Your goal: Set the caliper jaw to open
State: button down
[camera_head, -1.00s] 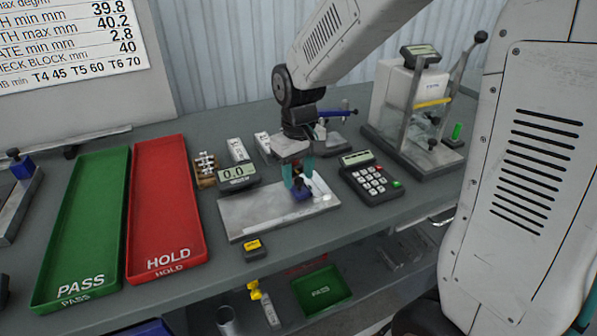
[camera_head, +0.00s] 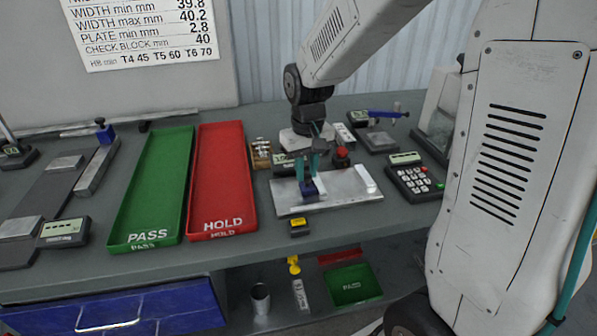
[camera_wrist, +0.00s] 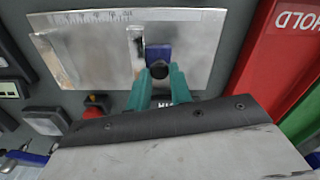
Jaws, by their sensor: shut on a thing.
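The caliper is a pale steel plate (camera_head: 345,190) on the bench. It also shows in the wrist view (camera_wrist: 85,60). Its sliding jaw carries a blue block with a dark round knob (camera_wrist: 158,52), left of the plate's middle in the head view (camera_head: 308,191). A pale upright piece (camera_head: 366,178) stands near the plate's right end, with bare plate between the two. My gripper (camera_head: 310,174) points down, its teal fingers shut on the jaw's knob, as the wrist view shows (camera_wrist: 160,80). The caliper's display (camera_head: 285,163) is partly hidden and its reading is unclear.
The red HOLD tray (camera_head: 222,185) and green PASS tray (camera_head: 150,195) lie to the left. A keypad device (camera_head: 415,180) is right of the plate. A red button (camera_head: 341,155) is behind it. A small yellow-black block (camera_head: 299,228) sits at the front edge.

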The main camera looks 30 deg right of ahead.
jog(key=shift+w+a, duration=0.1)
jog(key=shift+a, duration=0.05)
jog(key=c, duration=1.3)
grip_release()
jog(key=shift+a, duration=0.2)
jog(key=shift+o, duration=0.2)
jog(key=shift+d, duration=0.1)
jog(key=shift+r, duration=0.2)
notch_tip(320, 180, up, 8)
jog(key=shift+f, duration=0.25)
